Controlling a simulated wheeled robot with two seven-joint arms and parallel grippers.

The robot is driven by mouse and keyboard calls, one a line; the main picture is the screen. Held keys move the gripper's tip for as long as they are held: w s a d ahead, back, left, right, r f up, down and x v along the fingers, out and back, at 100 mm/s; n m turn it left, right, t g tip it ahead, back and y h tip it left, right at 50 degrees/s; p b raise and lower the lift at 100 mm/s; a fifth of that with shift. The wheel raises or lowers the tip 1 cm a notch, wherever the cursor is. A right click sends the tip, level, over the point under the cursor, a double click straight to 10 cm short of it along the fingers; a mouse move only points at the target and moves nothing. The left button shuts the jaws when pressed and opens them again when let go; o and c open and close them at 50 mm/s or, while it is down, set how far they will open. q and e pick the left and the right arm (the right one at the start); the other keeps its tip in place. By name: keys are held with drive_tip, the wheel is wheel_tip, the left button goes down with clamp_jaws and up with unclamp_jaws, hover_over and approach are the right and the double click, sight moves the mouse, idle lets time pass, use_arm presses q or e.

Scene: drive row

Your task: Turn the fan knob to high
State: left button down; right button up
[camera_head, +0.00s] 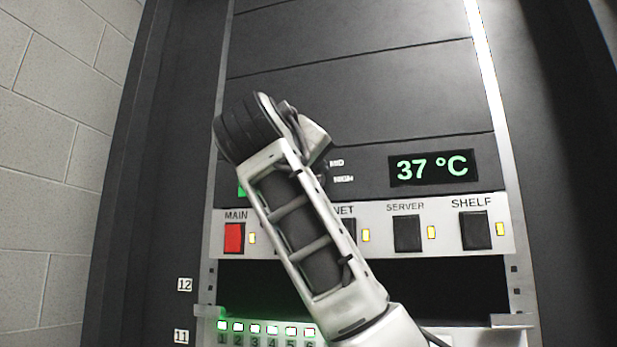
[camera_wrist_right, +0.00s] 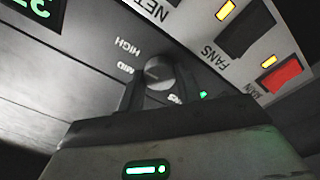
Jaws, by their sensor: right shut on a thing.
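The fan knob (camera_wrist_right: 156,70) is a small round dark knob on the dark panel in the right wrist view. My right gripper (camera_wrist_right: 159,84) has one finger on each side of it and is shut on it. A light mark shows on the knob's face and seems to lie towards the MID label (camera_wrist_right: 127,68). The HIGH label (camera_wrist_right: 128,48) is beside it. In the head view my right arm hides most of the knob, with the MID (camera_head: 336,162) and HIGH (camera_head: 343,180) labels just right of the gripper. My left gripper is not in view.
A display (camera_head: 432,168) reads 37 °C. Below is a light switch strip (camera_head: 385,243) with a red MAIN switch (camera_head: 234,238) and dark switches, each beside a yellow light. A green light (camera_wrist_right: 203,95) is near the knob. Numbered lights line the lower shelf.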

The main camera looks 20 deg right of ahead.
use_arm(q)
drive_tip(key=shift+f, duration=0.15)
use_arm(e)
drive_tip(key=shift+f+m, duration=0.15)
drive_tip(key=shift+m, duration=0.25)
drive_tip(key=o, duration=1)
drive_tip(key=shift+s, duration=0.1)
use_arm(q)
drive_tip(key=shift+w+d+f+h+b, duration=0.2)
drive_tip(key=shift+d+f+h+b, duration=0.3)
drive_tip(key=shift+b, duration=1.55)
use_arm(e)
drive_tip(key=v, duration=1.6)
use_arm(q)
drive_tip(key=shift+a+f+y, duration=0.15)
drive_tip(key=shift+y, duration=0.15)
